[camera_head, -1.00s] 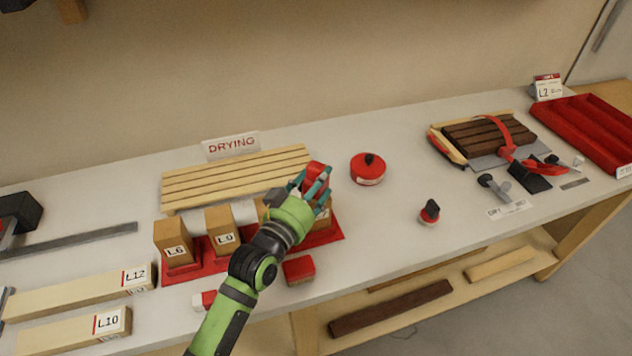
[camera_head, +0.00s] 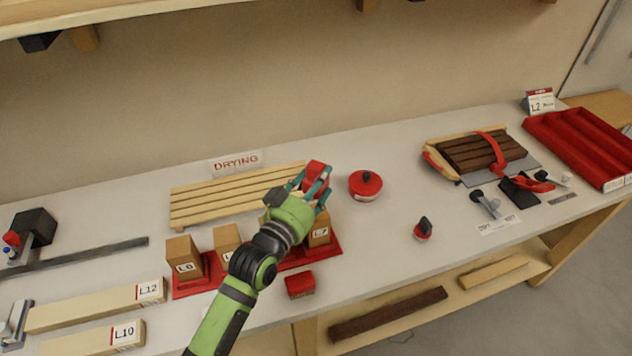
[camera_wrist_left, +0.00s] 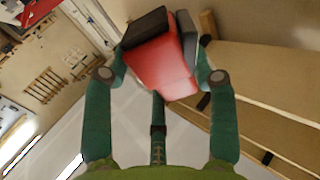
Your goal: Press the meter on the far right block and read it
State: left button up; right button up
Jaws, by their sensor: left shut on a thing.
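My left gripper (camera_head: 316,180) is shut on the red meter (camera_head: 315,172). In the left wrist view the red meter (camera_wrist_left: 163,65), with dark parts, sits between the green fingers (camera_wrist_left: 160,78). The far right block (camera_head: 319,232), with a partly hidden label, stands on the red tray (camera_head: 330,250). The meter appears above and behind this block in the head view; I cannot tell whether they touch. Blocks L6 (camera_head: 185,262) and L9 (camera_head: 226,240) stand further left on the tray, and my arm hides what is between. No meter reading is legible. My right gripper is not in view.
A slatted wood stack (camera_head: 225,198) lies behind the tray. A round red container (camera_head: 365,185) and a red-based stamp-like tool (camera_head: 423,229) stand to the right. Boards L12 (camera_head: 90,305) and L10 (camera_head: 95,340) lie left.

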pick_arm(q)
jog(key=shift+f, duration=0.1)
dwell(0.7)
